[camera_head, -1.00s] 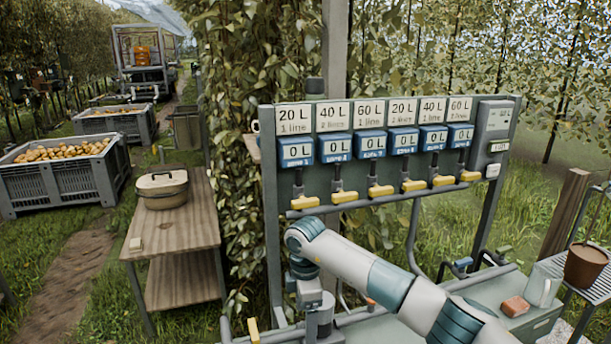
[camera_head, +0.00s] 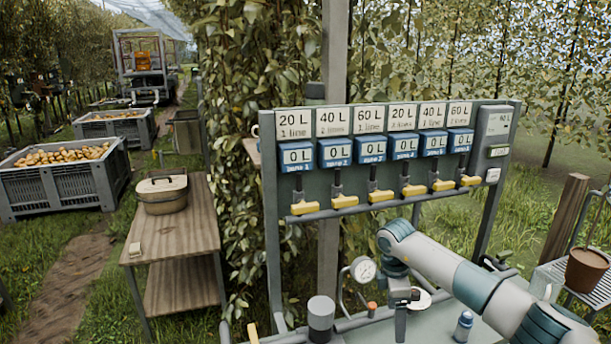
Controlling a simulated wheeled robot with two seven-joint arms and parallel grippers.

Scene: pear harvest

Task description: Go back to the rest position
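My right arm (camera_head: 455,270) comes in from the lower right, in front of the irrigation panel (camera_head: 268,190). Its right gripper (camera_head: 401,320) points down over the green bench (camera_head: 375,335) below the panel, apart from the yellow valve handles (camera_head: 381,196). The fingers are small and seen edge-on, so I cannot tell whether they are open or shut. I see nothing held in them. My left gripper and arm are out of view.
A pressure gauge (camera_head: 364,269) and a grey cylinder (camera_head: 321,316) stand left of my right gripper. A small blue-grey bottle (camera_head: 463,326) stands to its right. A wooden table (camera_head: 195,230) with a lidded pot (camera_head: 162,193) is at left. A plant pot (camera_head: 586,269) stands far right.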

